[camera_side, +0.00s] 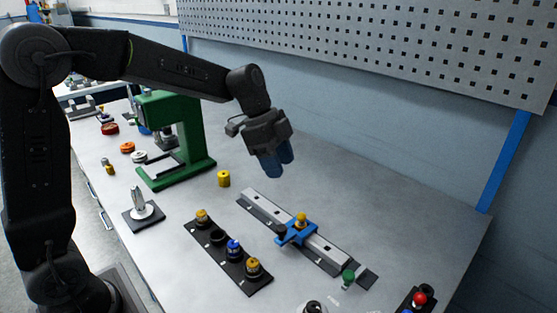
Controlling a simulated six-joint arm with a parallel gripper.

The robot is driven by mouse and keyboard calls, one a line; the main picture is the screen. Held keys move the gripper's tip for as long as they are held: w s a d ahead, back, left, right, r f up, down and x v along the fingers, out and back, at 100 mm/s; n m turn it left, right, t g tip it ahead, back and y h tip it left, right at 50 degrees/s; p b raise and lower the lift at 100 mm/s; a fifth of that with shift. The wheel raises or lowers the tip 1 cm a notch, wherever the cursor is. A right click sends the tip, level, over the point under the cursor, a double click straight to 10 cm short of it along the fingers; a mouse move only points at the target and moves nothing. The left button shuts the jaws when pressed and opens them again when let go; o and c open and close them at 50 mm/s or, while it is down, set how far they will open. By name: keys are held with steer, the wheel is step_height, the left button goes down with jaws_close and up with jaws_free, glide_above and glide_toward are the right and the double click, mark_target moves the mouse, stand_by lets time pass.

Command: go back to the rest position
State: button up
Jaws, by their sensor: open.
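My gripper (278,164) hangs in the air over the back middle of the table, pointing down with blue fingertips. It is open, and I see nothing held in it. A rail (270,213) lies on the table below and to the right of it. On the rail sits a blue carriage (296,233) with a yellow-topped part (301,219) on it. A black strip holder (229,268) in front of the rail carries several small pulley-like parts, among them a blue one (234,247) and yellow ones.
A green press (201,140) stands left of my gripper. A yellow cylinder (224,178) stands alone near it. A silver fixture (142,209) is at the left front. A red button box (419,299) is at the lower right. A pegboard (380,40) is behind. The table's right part (420,220) is clear.

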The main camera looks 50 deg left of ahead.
steer(key=shift+r, duration=0.1)
steer(key=s+a+r+n+t+y, duration=0.2)
steer(key=s+n, duration=1.1)
steer(key=s, duration=0.9)
steer(key=shift+s+t+y, duration=0.15)
steer(key=shift+t+y, duration=0.75)
steer(key=shift+y, duration=0.2)
